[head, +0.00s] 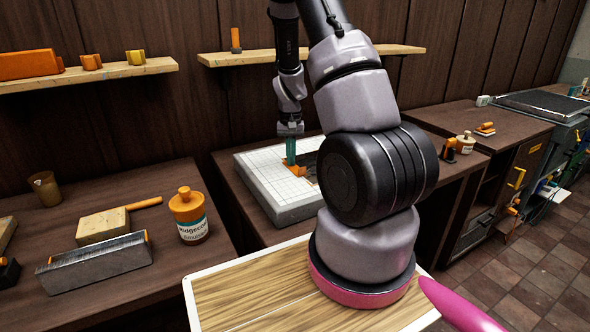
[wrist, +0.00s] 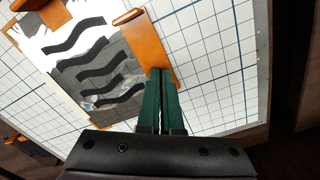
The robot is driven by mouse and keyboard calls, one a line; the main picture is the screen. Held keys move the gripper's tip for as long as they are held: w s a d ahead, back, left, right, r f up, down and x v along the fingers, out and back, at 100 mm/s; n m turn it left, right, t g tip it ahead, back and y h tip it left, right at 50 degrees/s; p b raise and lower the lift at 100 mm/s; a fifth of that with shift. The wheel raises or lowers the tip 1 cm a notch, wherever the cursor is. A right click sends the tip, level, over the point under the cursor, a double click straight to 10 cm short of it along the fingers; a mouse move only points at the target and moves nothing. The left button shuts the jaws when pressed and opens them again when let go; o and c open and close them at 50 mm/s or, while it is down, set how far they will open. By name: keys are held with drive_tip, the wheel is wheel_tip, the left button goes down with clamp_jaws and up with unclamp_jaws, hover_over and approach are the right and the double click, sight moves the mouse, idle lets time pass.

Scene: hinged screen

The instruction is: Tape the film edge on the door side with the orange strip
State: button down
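The orange strip (wrist: 147,40) lies flat along the right edge of the film (wrist: 62,58) in the wrist view, with a raised tab at its upper end. The film is greyish and reflective with several black wavy bands. My gripper (wrist: 162,70) has its two green fingers close together, with only a thin gap. Its tips are at the lower end of the strip and hide part of it. I cannot tell whether they pinch any of it. In the head view my gripper (head: 291,163) points down at an orange piece on the white gridded board (head: 258,180).
Another orange piece (wrist: 28,5) sits at the film's upper left. Shelves (head: 90,75) run along the wall. The board's right side is clear grid.

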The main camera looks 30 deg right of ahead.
drive_tip(key=shift+w, duration=0.15)
drive_tip(key=shift+w, duration=0.85)
drive_tip(key=shift+r, duration=3.5)
